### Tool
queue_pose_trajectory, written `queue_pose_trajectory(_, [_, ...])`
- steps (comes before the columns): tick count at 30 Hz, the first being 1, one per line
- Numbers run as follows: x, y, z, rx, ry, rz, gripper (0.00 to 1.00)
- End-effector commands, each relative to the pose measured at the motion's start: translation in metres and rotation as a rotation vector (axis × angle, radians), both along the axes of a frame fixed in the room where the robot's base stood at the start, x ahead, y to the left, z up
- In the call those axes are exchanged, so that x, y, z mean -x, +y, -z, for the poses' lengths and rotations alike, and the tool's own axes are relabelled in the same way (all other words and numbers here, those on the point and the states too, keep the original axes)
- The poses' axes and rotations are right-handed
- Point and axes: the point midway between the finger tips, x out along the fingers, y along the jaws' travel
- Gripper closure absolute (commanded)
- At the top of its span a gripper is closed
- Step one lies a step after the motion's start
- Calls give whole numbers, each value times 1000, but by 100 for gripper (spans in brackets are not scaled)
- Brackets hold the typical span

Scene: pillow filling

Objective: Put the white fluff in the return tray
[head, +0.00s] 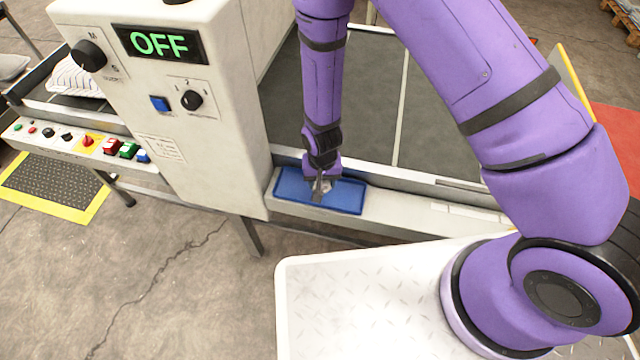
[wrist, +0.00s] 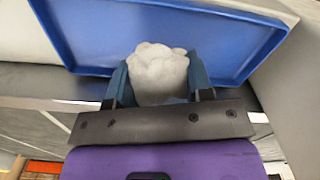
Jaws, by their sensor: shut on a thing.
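The white fluff (wrist: 158,72) is a lumpy white clump between the two fingers of my gripper (wrist: 160,85) in the wrist view. My gripper is shut on it. The return tray (wrist: 215,30) is blue and shallow with a raised rim, and it lies behind the fluff in the wrist view. In the head view my gripper (head: 321,189) points down over the blue tray (head: 345,197), and the fluff is mostly hidden by the fingers. I cannot tell whether the fluff touches the tray floor.
The tray sits on a pale machine ledge (head: 400,212). A white control cabinet (head: 170,110) reading OFF stands just left of the tray. A dark conveyor bed (head: 365,100) lies behind. A button panel (head: 90,145) and striped pillow (head: 75,78) are farther left.

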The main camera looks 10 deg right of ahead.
Motion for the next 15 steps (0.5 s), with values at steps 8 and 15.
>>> queue_pose_trajectory(8, [-10, 3, 13, 3, 4, 0, 74])
queue_pose_trajectory(15, [-10, 3, 37, 1, 2, 0, 74])
